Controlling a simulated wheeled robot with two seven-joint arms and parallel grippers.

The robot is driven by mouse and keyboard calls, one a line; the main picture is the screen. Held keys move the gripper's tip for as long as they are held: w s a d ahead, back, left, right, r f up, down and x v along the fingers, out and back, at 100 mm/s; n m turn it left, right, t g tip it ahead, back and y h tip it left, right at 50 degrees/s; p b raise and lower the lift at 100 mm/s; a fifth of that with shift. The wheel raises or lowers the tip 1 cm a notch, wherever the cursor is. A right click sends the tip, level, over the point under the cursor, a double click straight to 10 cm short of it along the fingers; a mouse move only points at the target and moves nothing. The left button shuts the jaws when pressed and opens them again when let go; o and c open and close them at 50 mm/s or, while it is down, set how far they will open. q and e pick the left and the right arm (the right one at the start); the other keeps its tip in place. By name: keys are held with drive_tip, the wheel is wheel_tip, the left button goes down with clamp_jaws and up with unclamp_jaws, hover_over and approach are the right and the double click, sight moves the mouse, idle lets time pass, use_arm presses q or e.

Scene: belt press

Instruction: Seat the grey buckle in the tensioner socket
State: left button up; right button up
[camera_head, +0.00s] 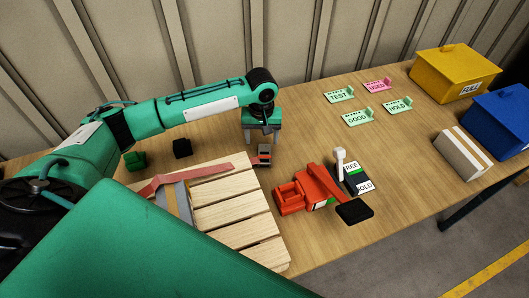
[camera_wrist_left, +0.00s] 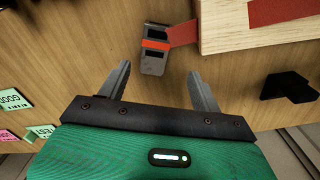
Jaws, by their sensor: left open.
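The grey buckle (camera_head: 264,154) has an orange-red band and lies on the table just beyond the pallet's edge. In the left wrist view the buckle (camera_wrist_left: 156,56) has a red strap end joined to it. My left gripper (camera_head: 263,136) is open and empty above the buckle, pointing down. In the wrist view its fingers (camera_wrist_left: 158,74) are spread wide, with the buckle just beyond and between their tips, not gripped. The red tensioner (camera_head: 310,194) stands on the table right of the pallet, with a black-ended lever; its socket's inside is not clear. My right gripper is not seen.
A slatted wooden pallet (camera_head: 240,214) carries a red strap (camera_head: 205,170). Small signs (camera_head: 358,117), a yellow box (camera_head: 452,72) and a blue box (camera_head: 500,115) stand farther right. Table between is clear.

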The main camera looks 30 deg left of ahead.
sight(265, 153)
use_arm(q)
drive_tip(key=shift+f, duration=0.7)
drive_tip(key=shift+w+f, duration=0.1)
drive_tip(key=shift+f, duration=0.4)
drive_tip(key=shift+d+f+p, duration=0.15)
drive_tip(key=shift+f+p, duration=0.2)
drive_tip(key=shift+p, duration=0.1)
drive_tip(key=f, duration=0.2)
drive_tip(key=f+p, duration=0.1)
drive_tip(key=shift+w+d+f, duration=0.15)
drive_tip(key=shift+d+f, duration=0.05)
drive_tip(key=shift+f, duration=0.5)
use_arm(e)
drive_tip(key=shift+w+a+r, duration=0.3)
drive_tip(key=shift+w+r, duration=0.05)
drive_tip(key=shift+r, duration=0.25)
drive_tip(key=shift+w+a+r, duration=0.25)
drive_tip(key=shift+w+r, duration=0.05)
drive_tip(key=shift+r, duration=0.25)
use_arm(q)
drive_tip(key=shift+c, duration=0.4)
drive_tip(key=shift+r, duration=0.1)
drive_tip(key=c, duration=1.2)
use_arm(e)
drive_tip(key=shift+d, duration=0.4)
